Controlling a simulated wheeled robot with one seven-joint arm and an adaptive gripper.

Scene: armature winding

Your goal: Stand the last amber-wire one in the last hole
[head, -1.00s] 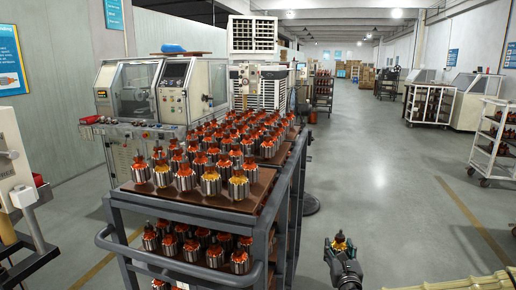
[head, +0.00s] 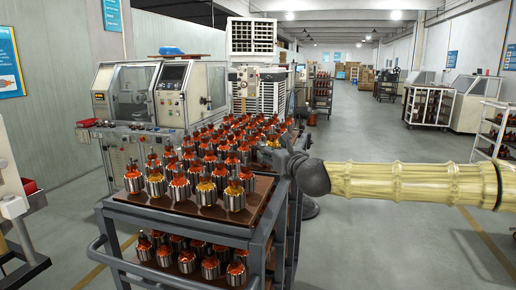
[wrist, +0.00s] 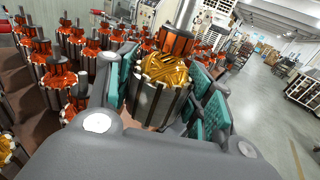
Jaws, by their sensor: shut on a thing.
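My gripper (wrist: 166,88) is shut on an armature with amber wire (wrist: 165,70), held between its teal pads with the shaft up and slightly tilted in the wrist view. In the head view my gripper (head: 278,156) is over the right side of the cart's top, mostly hidden by my own wrist. The brown top board (head: 190,203) of the cart carries rows of upright armatures, mostly with orange-red wire (head: 133,179). Amber-wire armatures stand in the front rows, such as one (head: 156,183) near the left. The hole under the held armature is hidden.
The cart's grey rail (head: 262,240) and posts edge the board close to my arm. A lower shelf holds more armatures (head: 210,264). Armatures (wrist: 52,72) stand close left of my gripper. The aisle floor (head: 365,140) at right is clear.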

